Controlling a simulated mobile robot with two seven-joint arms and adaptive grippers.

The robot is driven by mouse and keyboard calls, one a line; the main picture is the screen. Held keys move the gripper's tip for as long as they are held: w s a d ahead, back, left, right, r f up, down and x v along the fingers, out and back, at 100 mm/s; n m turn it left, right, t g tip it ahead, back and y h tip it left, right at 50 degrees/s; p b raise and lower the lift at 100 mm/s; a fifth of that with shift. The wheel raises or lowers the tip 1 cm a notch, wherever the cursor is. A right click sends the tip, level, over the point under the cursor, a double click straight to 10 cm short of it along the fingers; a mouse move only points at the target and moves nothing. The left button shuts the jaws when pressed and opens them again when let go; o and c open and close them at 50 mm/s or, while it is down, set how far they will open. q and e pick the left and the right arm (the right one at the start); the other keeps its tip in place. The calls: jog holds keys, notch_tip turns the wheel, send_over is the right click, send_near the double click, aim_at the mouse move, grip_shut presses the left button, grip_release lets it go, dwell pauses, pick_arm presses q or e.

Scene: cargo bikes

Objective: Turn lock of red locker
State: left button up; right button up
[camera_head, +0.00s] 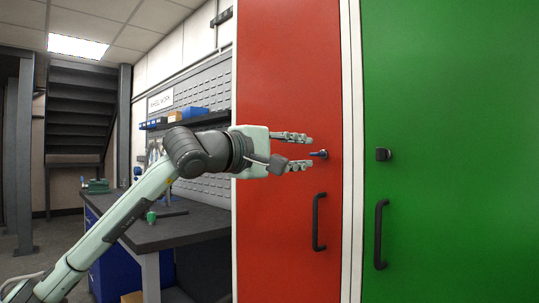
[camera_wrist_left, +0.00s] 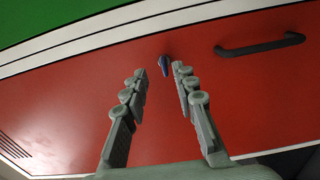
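The red locker (camera_head: 280,80) stands in front of me, its door closed. My left gripper (camera_head: 309,152) is open, with one finger above and one below the level of the lock. Its tips are just short of or at the blue piece; I cannot tell whether they touch it. The left wrist view shows the open fingers (camera_wrist_left: 160,72) too. My right gripper is not in view.
A black handle (camera_head: 319,222) is below the lock on the red door. A green locker (camera_head: 450,80) stands to the right with a black lock (camera_head: 382,154) and handle (camera_head: 381,234). A dark workbench (camera_head: 165,232) lies at the left, behind my left arm.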

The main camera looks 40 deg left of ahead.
pick_arm(q)
jog(key=s+a, duration=0.1)
jog(key=s, duration=0.6)
jog(key=shift+s+a+f, duration=0.15)
jog(key=shift+f, duration=0.1)
dwell(0.4)
